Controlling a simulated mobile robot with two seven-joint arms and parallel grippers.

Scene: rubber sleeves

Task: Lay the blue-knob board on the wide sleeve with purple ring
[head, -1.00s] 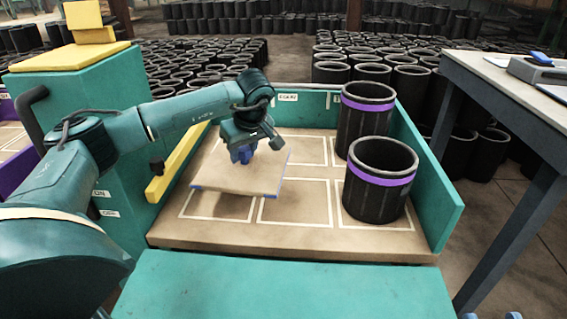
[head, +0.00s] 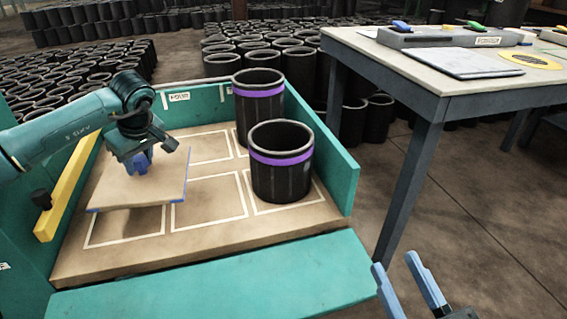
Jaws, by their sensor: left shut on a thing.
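My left gripper (head: 140,160) is shut on the blue knob (head: 137,166) of a flat tan board (head: 150,185). The board has blue edging and is held a little above the left part of the marked tray floor, with a shadow under it. Two black sleeves with purple rings stand upright at the tray's right side. The front sleeve (head: 282,180) looks wider and shorter; the back sleeve (head: 258,112) looks narrower and is partly hidden by it. Both have open tops, and the board is apart from them. My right gripper (head: 394,260) is open and empty at the lower right.
The tray (head: 240,238) has white outlined cells and teal walls (head: 325,150) at the back and right. A yellow bar (head: 68,187) lies along its left. A grey-legged table (head: 440,88) stands at right. Many black sleeves stand behind. Open floor lies right of the tray.

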